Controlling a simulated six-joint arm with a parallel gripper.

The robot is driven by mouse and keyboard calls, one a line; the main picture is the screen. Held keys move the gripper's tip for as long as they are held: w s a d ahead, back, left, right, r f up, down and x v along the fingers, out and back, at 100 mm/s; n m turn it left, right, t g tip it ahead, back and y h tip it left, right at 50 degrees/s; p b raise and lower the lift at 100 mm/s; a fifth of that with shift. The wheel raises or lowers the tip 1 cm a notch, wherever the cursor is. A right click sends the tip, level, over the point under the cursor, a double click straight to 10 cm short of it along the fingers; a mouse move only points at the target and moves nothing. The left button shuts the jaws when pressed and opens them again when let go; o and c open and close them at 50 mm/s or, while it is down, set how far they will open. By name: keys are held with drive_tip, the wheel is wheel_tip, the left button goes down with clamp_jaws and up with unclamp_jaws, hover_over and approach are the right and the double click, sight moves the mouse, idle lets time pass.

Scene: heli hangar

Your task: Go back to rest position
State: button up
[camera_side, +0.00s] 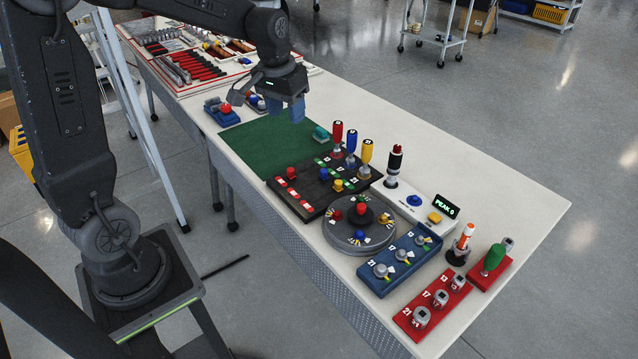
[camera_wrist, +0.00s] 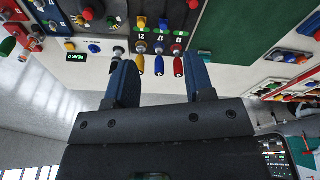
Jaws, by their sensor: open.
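My gripper (camera_side: 290,108) hangs above the table near the back end of the green mat (camera_side: 262,150), its blue fingers pointing down. In the wrist view my gripper (camera_wrist: 160,85) shows two blue fingers well apart, with nothing between them. The red, blue and yellow handles (camera_wrist: 158,66) appear beyond the fingertips in that view. My gripper touches nothing that I can see.
A black panel (camera_side: 312,190) with colored handles, a round grey dial unit (camera_side: 345,238), a blue switch box (camera_side: 400,258) and red blocks (camera_side: 432,305) fill the table's near half. A tool tray (camera_side: 190,70) lies at the far end. The green mat is mostly bare.

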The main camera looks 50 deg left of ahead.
drive_tip(key=s+d+r+m+t, duration=0.1)
drive_tip(key=s+d+r+t, duration=0.1)
drive_tip(key=s+d, duration=0.4)
drive_tip(key=s+d+r+m+t, duration=0.1)
drive_tip(key=s+d, duration=0.5)
drive_tip(key=s, duration=0.6)
wheel_tip(320, 180, up, 2)
drive_tip(key=shift+d+r+m+t, duration=0.15)
drive_tip(key=shift+m+t, duration=0.25)
drive_tip(key=shift+m, duration=0.4)
